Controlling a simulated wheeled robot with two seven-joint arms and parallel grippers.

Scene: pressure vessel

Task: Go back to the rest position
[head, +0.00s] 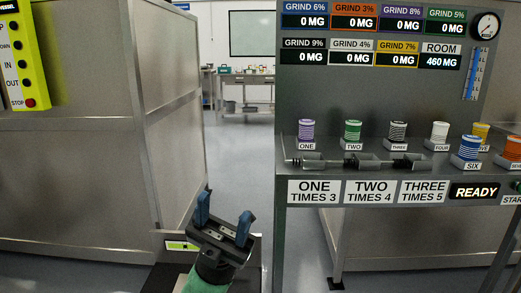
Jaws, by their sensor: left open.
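My left gripper (223,217) shows at the bottom middle of the head view. Its two blue fingers point up and stand apart, with nothing between them. It is in front of the gap between the metal cabinet on the left and the panel station on the right, apart from both. My right gripper is not in view.
The metal cabinet (85,175) fills the left, with a yellow button box (30,55). On the right, a shelf (310,160) bears several labelled jars, among them a purple one (307,130) and a green one (352,131). An open aisle (238,140) leads to a far bench.

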